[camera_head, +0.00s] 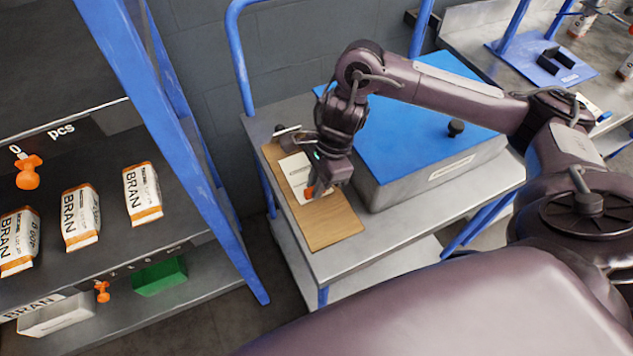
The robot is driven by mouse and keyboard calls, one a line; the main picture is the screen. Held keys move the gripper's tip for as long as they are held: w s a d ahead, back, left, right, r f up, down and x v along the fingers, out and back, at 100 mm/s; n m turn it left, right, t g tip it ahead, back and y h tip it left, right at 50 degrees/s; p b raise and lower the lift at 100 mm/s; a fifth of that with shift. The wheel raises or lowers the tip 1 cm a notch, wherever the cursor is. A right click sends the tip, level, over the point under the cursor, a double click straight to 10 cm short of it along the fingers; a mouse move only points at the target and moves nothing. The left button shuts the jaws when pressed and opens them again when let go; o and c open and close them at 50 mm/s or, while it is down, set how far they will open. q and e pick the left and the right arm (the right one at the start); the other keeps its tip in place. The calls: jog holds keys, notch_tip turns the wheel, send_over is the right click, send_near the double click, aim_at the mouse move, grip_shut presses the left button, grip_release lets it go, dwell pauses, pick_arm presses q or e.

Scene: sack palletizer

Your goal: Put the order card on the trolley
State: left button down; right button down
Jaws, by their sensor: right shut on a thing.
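The order card (293,168) is a white sheet with faint print, over a wooden board (335,226) at the left end of the trolley (378,228). The trolley has a grey metal top and blue posts. My right gripper (318,190) reaches in from the right, points down and is shut on the card. The gripper covers part of the card, and a small orange patch shows at its fingertips. I cannot tell whether the card touches the board. My left gripper is not in view.
A grey box with a blue lid (415,115) stands on the trolley right of the board. A shelf rack with a blue upright (190,150) stands at left, holding BRAN sacks (81,216) and a green block (160,276). A bench (490,45) is at upper right.

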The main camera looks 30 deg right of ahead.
jog(key=shift+f, duration=0.1)
jog(key=shift+f+b, duration=0.25)
jog(key=shift+b, duration=0.15)
jog(key=c, duration=1.4)
grip_release()
jog(key=shift+c, duration=0.2)
jog(key=shift+r+p, duration=0.6)
jog(key=shift+p, duration=0.05)
jog(key=p+v, duration=0.3)
jog(key=v, duration=0.8)
jog(key=shift+d+r, duration=0.2)
jog(key=shift+r, duration=0.05)
